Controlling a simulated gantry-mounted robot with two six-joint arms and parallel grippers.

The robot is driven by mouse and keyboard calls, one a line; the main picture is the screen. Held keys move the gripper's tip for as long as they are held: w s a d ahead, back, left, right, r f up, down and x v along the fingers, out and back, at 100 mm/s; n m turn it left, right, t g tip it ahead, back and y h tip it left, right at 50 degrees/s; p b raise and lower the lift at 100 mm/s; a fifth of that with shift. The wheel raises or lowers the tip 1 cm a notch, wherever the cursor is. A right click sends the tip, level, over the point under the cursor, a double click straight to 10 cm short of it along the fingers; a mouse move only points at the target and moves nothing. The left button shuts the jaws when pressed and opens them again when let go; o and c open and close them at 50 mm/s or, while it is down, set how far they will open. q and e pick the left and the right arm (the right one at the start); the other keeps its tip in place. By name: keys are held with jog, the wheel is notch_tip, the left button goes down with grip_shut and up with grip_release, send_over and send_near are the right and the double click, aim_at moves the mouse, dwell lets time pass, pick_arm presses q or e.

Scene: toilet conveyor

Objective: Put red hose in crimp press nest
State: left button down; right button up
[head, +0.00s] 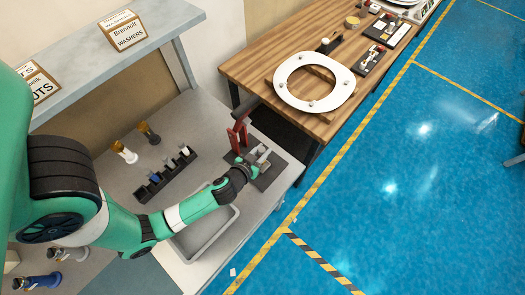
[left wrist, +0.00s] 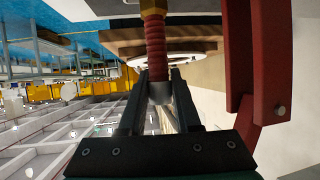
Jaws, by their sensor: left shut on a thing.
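The red hose (left wrist: 156,48) is ribbed and stands upright in the left wrist view, with a brass nut at its top and a grey end below. My left gripper (left wrist: 160,88) is shut on its grey lower end. In the head view this gripper (head: 250,165) is low over the dark base plate (head: 273,178) of the crimp press. The red press frame (head: 238,134) rises just beyond the gripper; its red arm (left wrist: 242,50) is close on the right in the wrist view. I cannot tell whether the hose touches the nest. My right gripper is out of view.
A black rack (head: 168,176) with several fittings and a grey tray (head: 207,238) are on the bench near my left arm. A wooden table (head: 262,68) with a white toilet seat (head: 313,82) stands beyond. Blue floor is on the right.

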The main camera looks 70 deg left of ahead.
pick_arm(q)
jog(key=shift+d+f, duration=0.25)
jog(key=shift+f, duration=0.55)
jog(key=shift+d+r, duration=0.1)
jog(key=shift+d, duration=0.05)
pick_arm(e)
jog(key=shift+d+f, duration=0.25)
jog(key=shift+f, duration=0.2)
pick_arm(q)
jog(key=c, duration=0.6)
grip_release()
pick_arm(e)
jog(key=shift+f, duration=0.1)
